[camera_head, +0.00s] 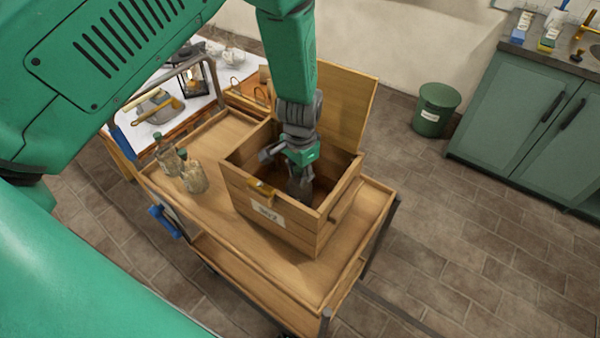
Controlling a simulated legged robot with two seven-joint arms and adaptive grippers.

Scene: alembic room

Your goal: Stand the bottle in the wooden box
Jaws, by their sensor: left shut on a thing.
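The wooden box (285,230) stands open on a wooden trolley, its lid raised at the back and a label on its front. My left gripper (298,176) reaches down from above into the box opening. It is shut on a dark glassy bottle (300,189), mostly hidden by the fingers and the front wall. The bottle looks roughly upright and inside the walls; I cannot tell whether it touches the box floor. My right gripper is not in view.
Two clear bottles, one (167,156) with a green cap and one (193,177) squatter, stand on the trolley (290,275) left of the box. A cluttered white table (190,108) lies behind. A green bin (436,110) and green cabinets (520,118) are at right.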

